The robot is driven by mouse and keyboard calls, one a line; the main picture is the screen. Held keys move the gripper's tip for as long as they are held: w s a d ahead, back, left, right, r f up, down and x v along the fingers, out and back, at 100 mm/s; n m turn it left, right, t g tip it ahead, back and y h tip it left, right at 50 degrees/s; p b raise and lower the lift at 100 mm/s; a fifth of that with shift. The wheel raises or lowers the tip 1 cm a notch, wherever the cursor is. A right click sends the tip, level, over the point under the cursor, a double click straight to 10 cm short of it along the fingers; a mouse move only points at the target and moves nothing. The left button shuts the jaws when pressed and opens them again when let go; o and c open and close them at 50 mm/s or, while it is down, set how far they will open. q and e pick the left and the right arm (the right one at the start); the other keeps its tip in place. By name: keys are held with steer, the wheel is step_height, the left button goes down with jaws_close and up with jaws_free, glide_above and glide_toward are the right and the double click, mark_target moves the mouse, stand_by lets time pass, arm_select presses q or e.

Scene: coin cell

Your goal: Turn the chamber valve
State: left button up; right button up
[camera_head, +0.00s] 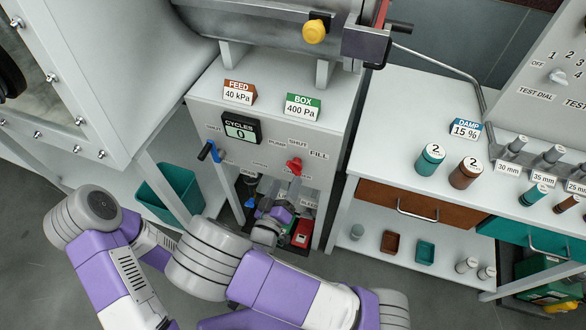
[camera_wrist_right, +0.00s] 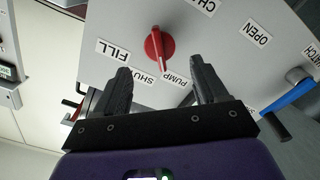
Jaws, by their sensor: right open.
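The chamber valve is a red knob (camera_head: 294,165) on the front of the grey control box, below the PUMP, SHUT and FILL labels. In the right wrist view the red knob (camera_wrist_right: 158,46) stands just beyond the fingertips, roughly centred between them, with its pointer end towards the SHUT label. My right gripper (camera_head: 269,190) is open and empty, a little below and left of the knob in the head view. In the wrist view its two dark fingers (camera_wrist_right: 160,72) are spread apart and do not touch the knob. My left gripper is out of view.
A blue lever (camera_head: 207,151) sits left of the knob on the same panel, with an OPEN label. A teal bin (camera_head: 172,195) stands to the left. A red item (camera_head: 302,233) sits below the panel. A workbench (camera_head: 395,110) with bottles is to the right.

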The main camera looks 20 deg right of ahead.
mark_target(292, 171)
steer(key=b+x, duration=0.1)
steer(key=x, duration=0.6)
steer(key=shift+b, duration=0.3)
steer(key=shift+c, duration=0.3)
